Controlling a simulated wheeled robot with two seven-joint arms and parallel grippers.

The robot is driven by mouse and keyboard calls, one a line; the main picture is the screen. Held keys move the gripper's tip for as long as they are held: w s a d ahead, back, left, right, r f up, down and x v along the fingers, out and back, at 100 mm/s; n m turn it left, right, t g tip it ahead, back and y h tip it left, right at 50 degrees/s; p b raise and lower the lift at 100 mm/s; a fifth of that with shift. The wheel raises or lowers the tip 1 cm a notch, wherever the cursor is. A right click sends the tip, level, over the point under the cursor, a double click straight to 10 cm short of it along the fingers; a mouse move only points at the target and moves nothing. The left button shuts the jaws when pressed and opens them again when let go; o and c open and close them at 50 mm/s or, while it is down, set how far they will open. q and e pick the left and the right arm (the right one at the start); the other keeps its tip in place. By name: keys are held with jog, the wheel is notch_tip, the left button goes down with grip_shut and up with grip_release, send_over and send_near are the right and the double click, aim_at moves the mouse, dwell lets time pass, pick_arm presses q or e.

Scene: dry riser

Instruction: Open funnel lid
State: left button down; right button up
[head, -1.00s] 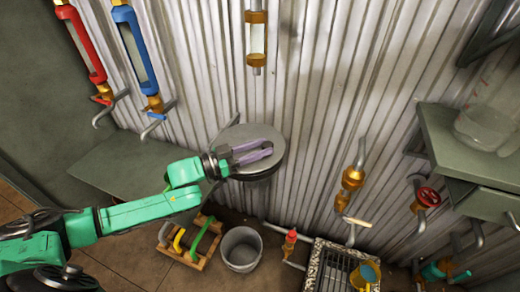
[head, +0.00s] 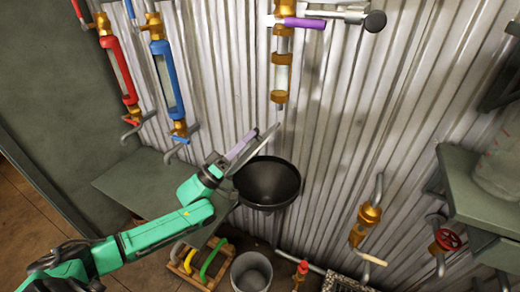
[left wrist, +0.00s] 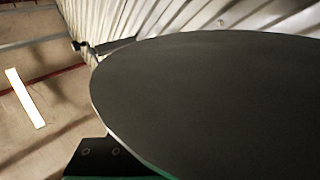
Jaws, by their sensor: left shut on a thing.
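The black funnel (head: 268,183) stands against the corrugated wall with its bowl uncovered in the head view. Its grey round lid (head: 263,142) is tilted up steeply, seen nearly edge-on above the bowl's left rim. My left gripper (head: 240,147) is shut on the lid from its left side; the exact grip point is hard to make out. In the left wrist view the lid (left wrist: 200,95) fills most of the picture as a large dark disc. My right gripper is not in view.
Red (head: 119,70) and blue (head: 166,80) sight tubes hang on the wall at left. A valve with a purple handle (head: 303,22) is above. A grey bucket (head: 251,272) and a wooden crate (head: 195,275) with coloured handles stand below. A green shelf (head: 480,195) is at right.

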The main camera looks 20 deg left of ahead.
pick_arm(q)
jog(key=a+n+t+y, duration=0.6)
jog(key=a+n+y, duration=0.8)
jog(key=n+y, duration=0.3)
jog(key=shift+w+n+b, duration=0.3)
jog(key=shift+w+n, duration=0.15)
jog(key=shift+n, duration=1.35)
jog(key=shift+a+r, duration=0.1)
jog(key=shift+c, duration=2.2)
grip_release()
jog(key=b+v, duration=0.3)
jog(key=v, duration=1.1)
jog(key=shift+f, duration=0.3)
